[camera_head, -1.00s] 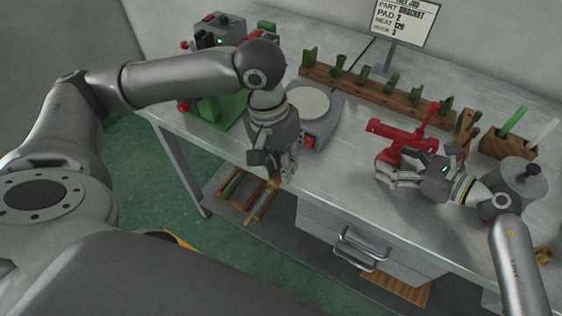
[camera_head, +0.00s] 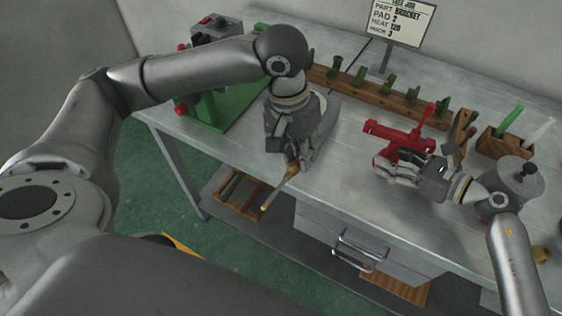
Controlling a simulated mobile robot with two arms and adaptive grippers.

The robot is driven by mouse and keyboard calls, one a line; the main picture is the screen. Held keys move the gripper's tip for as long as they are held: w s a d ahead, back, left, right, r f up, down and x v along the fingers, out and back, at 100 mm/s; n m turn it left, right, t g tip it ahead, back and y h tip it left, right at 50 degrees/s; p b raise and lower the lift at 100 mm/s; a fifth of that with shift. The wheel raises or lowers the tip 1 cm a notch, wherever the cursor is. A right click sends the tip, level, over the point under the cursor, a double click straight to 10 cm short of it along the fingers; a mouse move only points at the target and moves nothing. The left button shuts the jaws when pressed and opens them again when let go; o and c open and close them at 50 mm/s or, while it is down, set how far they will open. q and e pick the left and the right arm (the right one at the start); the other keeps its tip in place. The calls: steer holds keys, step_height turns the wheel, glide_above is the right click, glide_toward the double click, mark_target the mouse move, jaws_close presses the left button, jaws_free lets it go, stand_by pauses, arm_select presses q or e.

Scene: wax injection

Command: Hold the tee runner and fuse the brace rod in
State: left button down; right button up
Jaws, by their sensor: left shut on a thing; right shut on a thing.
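My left gripper (camera_head: 292,166) is shut on a slim tool with a tan handle (camera_head: 281,185). The tool slants down to the lower left, and its tip shows against the floor past the table's front edge. My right gripper (camera_head: 384,168) is shut on a red piece (camera_head: 403,140), which looks like the tee runner, above the table. The red piece has a long bar, with a thin red stick (camera_head: 428,112) slanting up at its right end. I cannot tell whether that stick is the brace rod or whether it is joined. The fingers hide part of the red piece.
A wooden rack (camera_head: 375,92) with several green pieces runs along the table's back. A wooden block (camera_head: 492,143) holds a green and a white stick. A grey lidded pot (camera_head: 518,178) is at right. A green machine (camera_head: 232,100) stands at left. The table's front middle (camera_head: 335,190) is clear.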

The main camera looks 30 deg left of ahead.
arm_select(q)
steer(key=w+d+r+m+t+h, duration=0.3)
steer(key=w+d+r+m+h, duration=0.45)
steer(key=w+d+r, duration=1.4)
steer(key=s+d+m, duration=0.2)
steer(key=d+m, duration=0.3)
steer(key=d, duration=0.2)
step_height(320, 180, down, 6)
steer(key=s+a, duration=0.1)
steer(key=a, duration=0.1)
steer(key=shift+a+r+g+h, duration=0.15)
steer(key=shift+r+g+h, duration=0.1)
steer(key=shift+g+h, duration=0.15)
steer(key=shift+s+a+f, duration=0.3)
steer(key=shift+a+f, duration=0.2)
steer(key=shift+f, duration=0.1)
stand_by(1.9)
steer(key=r, duration=0.1)
steer(key=d+r, duration=0.1)
steer(key=r, duration=0.1)
steer(key=w+d+r, duration=0.1)
steer(key=r, duration=0.1)
steer(key=shift+d+r, duration=0.1)
stand_by(0.5)
